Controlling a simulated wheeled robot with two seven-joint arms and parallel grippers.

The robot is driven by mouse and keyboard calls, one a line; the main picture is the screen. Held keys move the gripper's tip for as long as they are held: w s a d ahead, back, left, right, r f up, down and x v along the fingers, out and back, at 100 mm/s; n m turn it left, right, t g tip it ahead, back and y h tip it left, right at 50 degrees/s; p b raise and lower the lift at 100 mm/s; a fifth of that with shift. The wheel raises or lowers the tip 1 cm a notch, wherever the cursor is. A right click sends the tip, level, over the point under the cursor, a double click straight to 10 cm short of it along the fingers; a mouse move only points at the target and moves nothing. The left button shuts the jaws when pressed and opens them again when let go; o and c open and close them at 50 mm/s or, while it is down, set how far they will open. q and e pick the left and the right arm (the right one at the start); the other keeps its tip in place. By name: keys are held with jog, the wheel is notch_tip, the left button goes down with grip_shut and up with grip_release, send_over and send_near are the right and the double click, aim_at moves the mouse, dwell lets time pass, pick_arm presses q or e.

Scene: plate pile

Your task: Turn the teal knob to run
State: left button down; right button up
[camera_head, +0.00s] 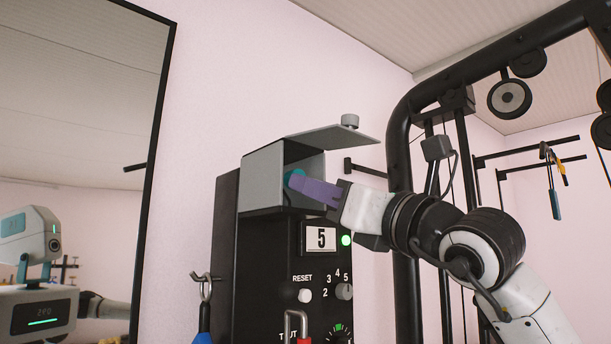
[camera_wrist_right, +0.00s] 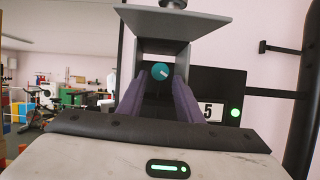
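The teal knob (camera_head: 292,176) sits inside a grey box with its lid raised, on the black panel. In the right wrist view the knob (camera_wrist_right: 160,71) is round, with a short pale mark toward its right. My right gripper (camera_head: 300,184) has purple fingers reaching into the box from the right. In the wrist view the fingers (camera_wrist_right: 162,88) are apart, one on each side below the knob, with a small gap showing. In the head view the near finger partly covers the knob. Whether a fingertip touches it is unclear. My left gripper is not in view.
The grey box (camera_head: 262,180) and its raised lid (camera_head: 325,139) enclose the knob closely. Below are a "5" display (camera_head: 320,238), a green light (camera_head: 346,240), a white RESET button (camera_head: 305,295) and a grey numbered dial (camera_head: 344,292). A black gym frame (camera_head: 400,130) stands right; a mirror (camera_head: 85,100) is left.

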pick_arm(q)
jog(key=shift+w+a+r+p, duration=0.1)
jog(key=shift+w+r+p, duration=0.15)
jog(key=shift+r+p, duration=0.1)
pick_arm(e)
jog(key=shift+x, duration=1.65)
jog(key=c, duration=0.8)
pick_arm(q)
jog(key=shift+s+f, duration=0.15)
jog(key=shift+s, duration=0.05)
pick_arm(e)
jog(key=shift+o, duration=0.2)
